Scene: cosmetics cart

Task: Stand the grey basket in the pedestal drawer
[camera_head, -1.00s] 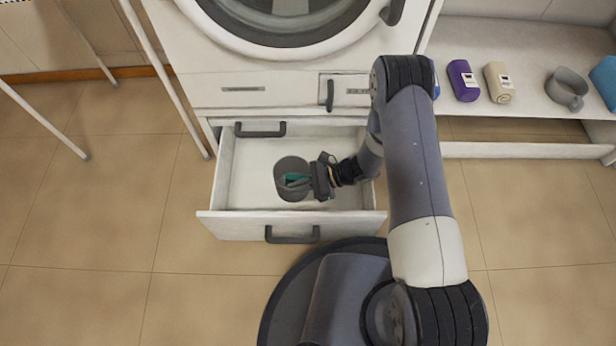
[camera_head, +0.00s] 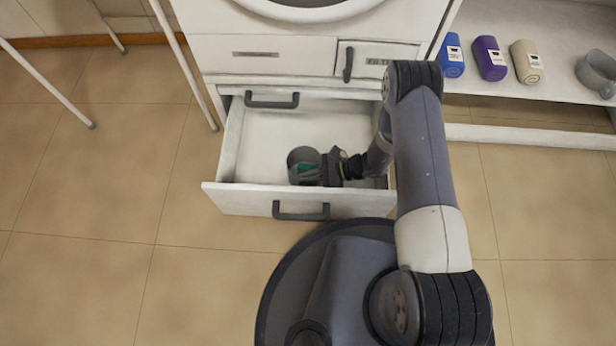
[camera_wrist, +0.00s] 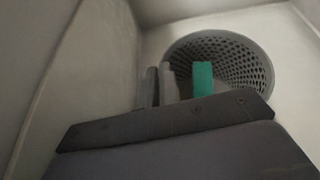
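The grey basket (camera_head: 292,160) is a round, perforated bin inside the open pedestal drawer (camera_head: 235,170), near its front wall and right of its middle. My gripper (camera_head: 322,168) reaches in from the right, low in the drawer. In the wrist view its two fingers (camera_wrist: 159,86) are close together at the left rim of the basket (camera_wrist: 245,58), with the teal object (camera_wrist: 203,80) to their right. The lower basket is hidden there by my gripper body.
The drawer's front panel and handle (camera_head: 301,211) lie just ahead of my base. The washing machine (camera_head: 270,55) stands above. The drawer's left part is empty.

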